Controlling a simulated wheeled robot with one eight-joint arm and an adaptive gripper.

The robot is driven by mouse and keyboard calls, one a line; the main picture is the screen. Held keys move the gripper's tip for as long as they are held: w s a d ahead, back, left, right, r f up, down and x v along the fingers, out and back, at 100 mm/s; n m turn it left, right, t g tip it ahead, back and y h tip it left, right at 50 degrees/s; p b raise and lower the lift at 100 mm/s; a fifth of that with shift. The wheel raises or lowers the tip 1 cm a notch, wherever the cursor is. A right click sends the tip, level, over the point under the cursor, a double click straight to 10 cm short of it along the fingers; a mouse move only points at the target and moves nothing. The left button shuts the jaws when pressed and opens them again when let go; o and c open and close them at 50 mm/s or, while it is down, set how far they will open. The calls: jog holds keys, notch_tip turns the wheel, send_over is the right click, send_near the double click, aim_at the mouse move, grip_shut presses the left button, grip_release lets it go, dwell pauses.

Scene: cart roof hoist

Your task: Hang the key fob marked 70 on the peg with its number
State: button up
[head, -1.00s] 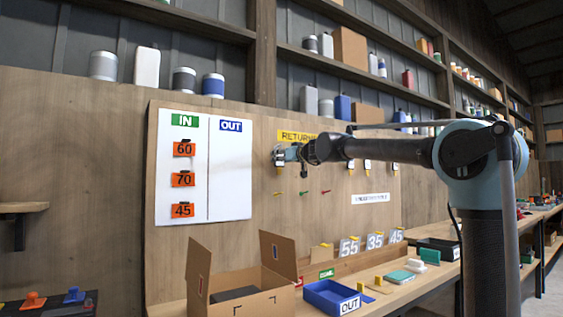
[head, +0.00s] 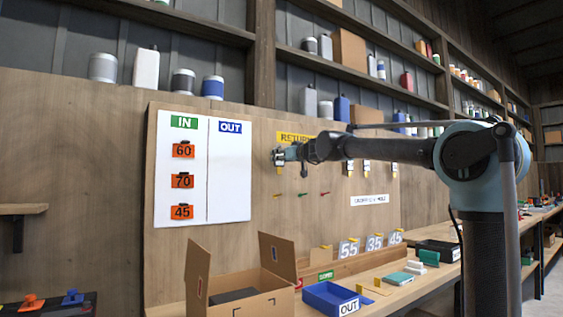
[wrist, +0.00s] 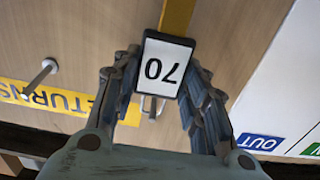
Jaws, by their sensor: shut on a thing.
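The key fob marked 70 (wrist: 165,68) has a white face in a dark frame and a yellow strap (wrist: 177,16). It sits between the fingers of my gripper (wrist: 160,75), which is shut on it; the number reads upside down in the wrist view. In the head view my gripper (head: 281,156) is at the back panel, under the yellow RETURN sign (head: 295,137). A metal peg (wrist: 152,106) shows just beyond the fob in the wrist view, partly hidden. Another bare peg (wrist: 40,75) stands to the left. I cannot read any peg's number or tell whether the fob touches a peg.
The white IN/OUT board (head: 230,180) holds orange tags 60, 70 (head: 182,181) and 45. More fobs (head: 366,167) hang right of my gripper, partly behind my arm. Small coloured pegs (head: 303,195) stick out below. An open cardboard box (head: 250,305) and blue OUT tray (head: 325,297) stand on the bench.

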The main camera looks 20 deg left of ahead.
jog(key=shift+r+v, duration=0.25)
jog(key=shift+v, duration=0.8)
jog(key=shift+r+v, duration=0.25)
jog(key=shift+v, duration=0.8)
jog(key=shift+v, duration=2.5)
